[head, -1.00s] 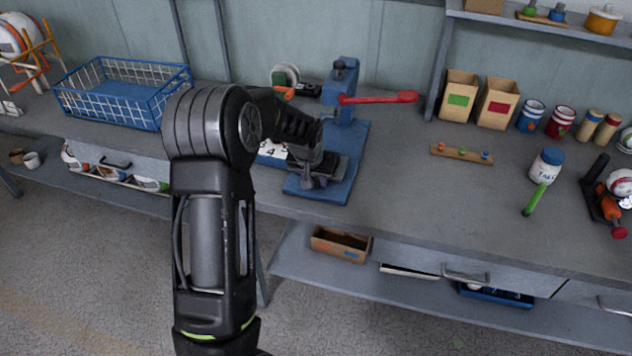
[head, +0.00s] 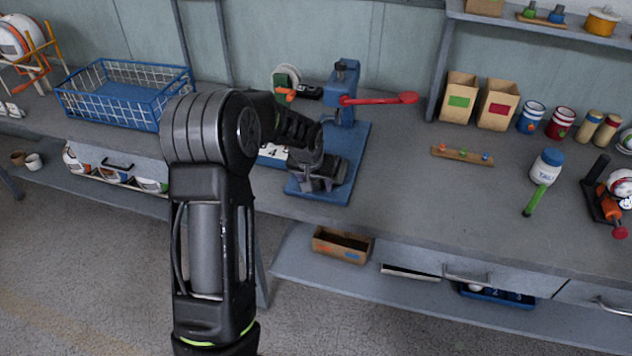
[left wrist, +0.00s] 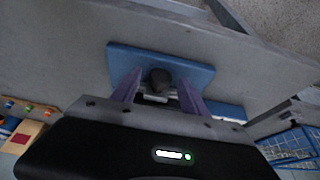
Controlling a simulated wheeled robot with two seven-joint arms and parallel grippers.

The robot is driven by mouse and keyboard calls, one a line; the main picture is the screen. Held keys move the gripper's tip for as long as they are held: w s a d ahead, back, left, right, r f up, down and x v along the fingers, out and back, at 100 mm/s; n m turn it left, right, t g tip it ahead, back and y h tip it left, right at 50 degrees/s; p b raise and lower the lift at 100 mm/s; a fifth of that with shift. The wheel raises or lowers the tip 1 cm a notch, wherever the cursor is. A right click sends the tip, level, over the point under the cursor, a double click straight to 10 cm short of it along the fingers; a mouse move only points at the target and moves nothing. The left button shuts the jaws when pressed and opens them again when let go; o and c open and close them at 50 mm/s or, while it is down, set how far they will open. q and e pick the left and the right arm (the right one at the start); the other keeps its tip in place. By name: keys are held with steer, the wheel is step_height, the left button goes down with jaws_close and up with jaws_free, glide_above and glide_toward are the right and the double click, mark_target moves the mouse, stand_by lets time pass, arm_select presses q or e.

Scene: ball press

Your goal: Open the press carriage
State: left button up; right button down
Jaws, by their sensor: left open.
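The blue press (head: 343,105) stands on the bench with its blue base plate (head: 353,160) and a red lever (head: 385,99) pointing right. My left gripper (head: 318,178) is over the front part of the base, and my arm hides much of the carriage there. In the left wrist view the open fingers of my left gripper (left wrist: 160,92) straddle a dark round knob (left wrist: 159,78) above the blue base (left wrist: 190,72). I cannot tell whether the fingers touch it. The right gripper is not in view.
A blue wire basket (head: 125,92) stands at the left. A wooden peg strip (head: 462,155), a white jar with a blue lid (head: 547,166) and a green-handled tool (head: 534,199) lie to the right. Bench space between press and strip is clear.

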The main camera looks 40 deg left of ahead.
arm_select(q)
steer(key=a+b+v, duration=0.1)
steer(key=v, duration=0.6)
steer(key=shift+d+r, duration=0.25)
steer(key=shift+d, duration=0.3)
steer(key=shift+s, duration=0.2)
